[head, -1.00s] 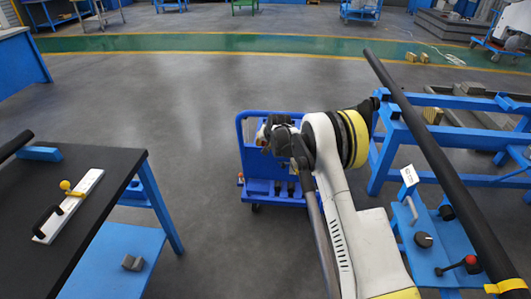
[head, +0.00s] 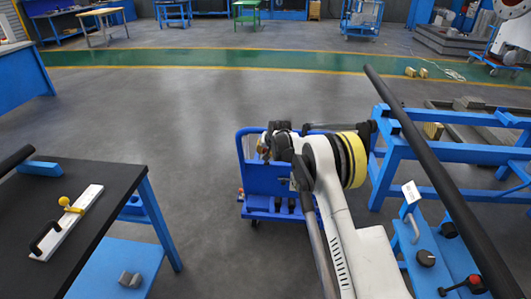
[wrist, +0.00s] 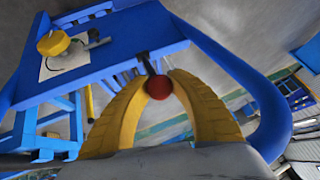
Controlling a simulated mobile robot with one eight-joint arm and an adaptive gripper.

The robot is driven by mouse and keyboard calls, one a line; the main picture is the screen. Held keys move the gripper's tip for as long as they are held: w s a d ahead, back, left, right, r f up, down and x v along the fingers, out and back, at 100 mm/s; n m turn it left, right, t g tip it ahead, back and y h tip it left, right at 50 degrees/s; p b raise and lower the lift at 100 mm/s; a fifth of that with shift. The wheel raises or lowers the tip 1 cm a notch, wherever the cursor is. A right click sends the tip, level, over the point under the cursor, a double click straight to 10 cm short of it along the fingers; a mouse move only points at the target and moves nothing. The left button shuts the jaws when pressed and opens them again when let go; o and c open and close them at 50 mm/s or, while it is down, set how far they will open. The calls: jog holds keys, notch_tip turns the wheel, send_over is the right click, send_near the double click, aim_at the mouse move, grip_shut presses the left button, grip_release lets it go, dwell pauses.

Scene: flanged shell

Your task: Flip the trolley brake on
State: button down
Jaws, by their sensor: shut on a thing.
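The blue trolley (head: 268,178) stands on the floor beyond my arm in the head view, partly hidden by it. In the wrist view the trolley's blue deck and rail (wrist: 130,45) fill the upper part. A red ball knob (wrist: 158,88) on a short dark lever (wrist: 149,66) sticks out near the deck's edge. My gripper (wrist: 161,76) has its two yellow fingers on either side of the knob, shut on it. The gripper's fingers are hidden behind my arm in the head view, and so is the knob.
A dark-topped table (head: 95,183) stands at the left with a white handled plate (head: 66,222). At the right are a blue frame (head: 450,150), a long black bar (head: 425,165) and a blue panel with knobs (head: 440,265). The floor left of the trolley is clear.

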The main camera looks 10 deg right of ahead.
jog(key=shift+w+d+r, duration=0.15)
jog(key=shift+d+r, duration=0.05)
jog(key=shift+r, duration=0.05)
jog(key=c, duration=1.1)
grip_release()
jog(key=shift+d+r, duration=0.1)
jog(key=v, duration=1.2)
